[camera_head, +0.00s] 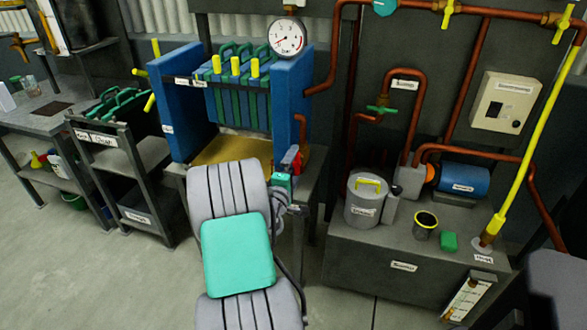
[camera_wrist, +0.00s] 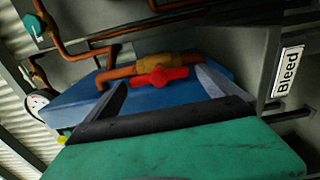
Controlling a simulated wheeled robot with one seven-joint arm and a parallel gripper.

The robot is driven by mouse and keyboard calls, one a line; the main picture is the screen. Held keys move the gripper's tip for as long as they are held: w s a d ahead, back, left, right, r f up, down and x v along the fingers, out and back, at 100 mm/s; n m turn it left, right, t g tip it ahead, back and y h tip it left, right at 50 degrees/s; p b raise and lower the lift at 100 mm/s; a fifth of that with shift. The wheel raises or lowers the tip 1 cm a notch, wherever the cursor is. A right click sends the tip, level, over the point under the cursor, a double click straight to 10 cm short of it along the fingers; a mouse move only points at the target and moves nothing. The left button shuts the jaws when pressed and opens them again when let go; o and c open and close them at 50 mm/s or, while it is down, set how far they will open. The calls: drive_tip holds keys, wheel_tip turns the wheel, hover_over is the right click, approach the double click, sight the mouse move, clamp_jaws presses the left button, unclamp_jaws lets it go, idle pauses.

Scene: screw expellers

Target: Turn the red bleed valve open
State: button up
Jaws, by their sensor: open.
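The red bleed valve handle (camera_wrist: 161,76) sits on a brass valve body (camera_wrist: 155,63) on a copper pipe in the wrist view. In the head view the red handle (camera_head: 292,160) shows small at the right side of the blue press, partly hidden by my arm. My gripper (camera_wrist: 160,79) is open, with one grey finger on each side of the handle. The handle appears between the fingertips or just beyond them; contact cannot be told. A white "Bleed" label (camera_wrist: 288,71) is at the right of the wrist view.
The blue press (camera_head: 187,105) has green plates with yellow handles. A pressure gauge (camera_head: 287,38) is above it. Copper pipes run on the right, over a grey bench (camera_head: 370,240) with a grey canister (camera_head: 366,205). A shelf rack (camera_head: 140,150) stands left.

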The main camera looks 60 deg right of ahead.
drive_tip(key=shift+a, duration=0.1)
drive_tip(key=s+a, duration=0.1)
drive_tip(key=a, duration=0.6)
drive_tip(key=shift+a+b, duration=0.25)
drive_tip(key=shift+b, duration=0.1)
drive_tip(key=shift+s, duration=0.1)
